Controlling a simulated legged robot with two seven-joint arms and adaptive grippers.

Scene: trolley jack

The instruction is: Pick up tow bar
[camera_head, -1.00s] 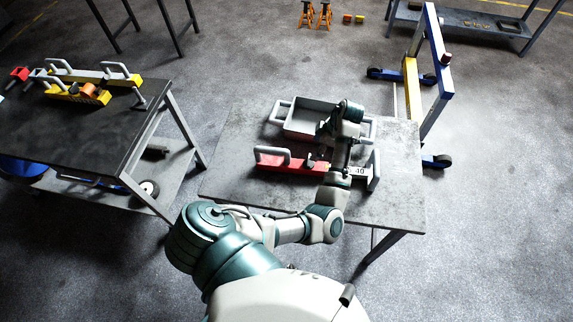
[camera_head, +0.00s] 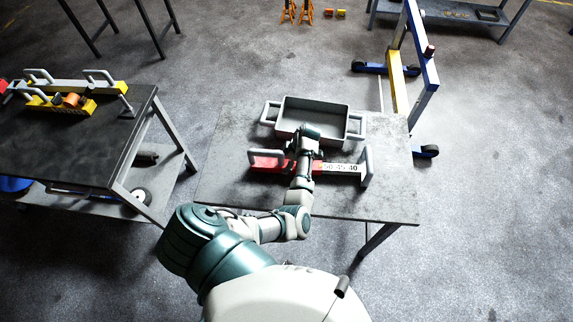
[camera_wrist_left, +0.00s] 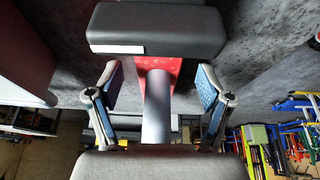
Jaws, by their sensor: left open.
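A red and white bar (camera_head: 338,168), which I take for the tow bar, lies across the grey table in the head view. It has an upright grey handle near each end and the numbers 50, 45, 40 on its white part. My left gripper (camera_head: 306,140) is over the middle of the bar and hides part of it. In the left wrist view the left gripper (camera_wrist_left: 159,82) is open, with blue-padded fingers apart on either side of a grey round bar (camera_wrist_left: 156,110). Red (camera_wrist_left: 160,68) shows behind it. Contact cannot be told. My right gripper is not in view.
A grey tray (camera_head: 345,115) with two handles stands just behind the bar on the table (camera_head: 225,190). A dark table (camera_head: 60,150) with yellow handled parts is at the left. A blue and yellow hoist frame (camera_head: 425,75) stands at the right. The table's front is clear.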

